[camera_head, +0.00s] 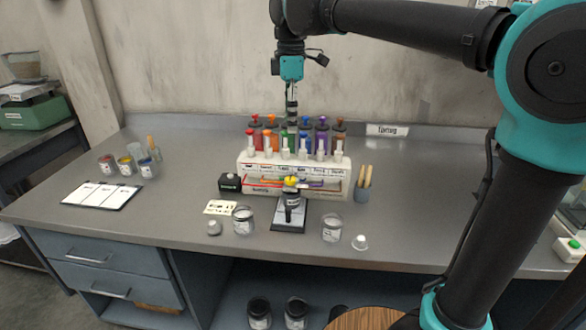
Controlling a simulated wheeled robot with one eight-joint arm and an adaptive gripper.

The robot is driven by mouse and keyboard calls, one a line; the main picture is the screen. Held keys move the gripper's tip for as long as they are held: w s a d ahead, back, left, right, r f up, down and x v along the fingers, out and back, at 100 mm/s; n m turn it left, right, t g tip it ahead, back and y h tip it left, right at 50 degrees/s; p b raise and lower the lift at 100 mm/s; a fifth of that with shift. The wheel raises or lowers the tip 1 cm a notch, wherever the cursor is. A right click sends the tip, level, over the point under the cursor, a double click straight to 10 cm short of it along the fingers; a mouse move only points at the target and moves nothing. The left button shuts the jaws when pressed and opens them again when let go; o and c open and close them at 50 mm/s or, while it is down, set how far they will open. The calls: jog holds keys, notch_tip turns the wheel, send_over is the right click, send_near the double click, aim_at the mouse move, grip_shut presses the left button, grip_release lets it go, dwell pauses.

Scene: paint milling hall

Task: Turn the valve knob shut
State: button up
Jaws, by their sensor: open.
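A white paint rack (242,178) stands on the grey bench. Several dispensers with coloured tops stand along it: red, orange, green, blue, purple and brown. I cannot tell which valve is open. My gripper (292,119) hangs from above, pointing down over the middle of the rack near the green and blue dispensers. It is open; its fingertips are small and partly lost among the bottles.
Glass jars (243,222) (332,229) stand either side of the scale. A small black box (230,184) is left of the rack, a brush cup (362,189) right. Paint cups (126,166) and a clipboard (101,196) lie left. The right bench is mostly clear.

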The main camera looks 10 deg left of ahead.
aim_at(291, 178)
notch_tip(291, 178, down, 17)
jog(key=shift+a+f, duration=0.1)
dwell(0.5)
jog(key=shift+c, duration=0.3)
grip_shut()
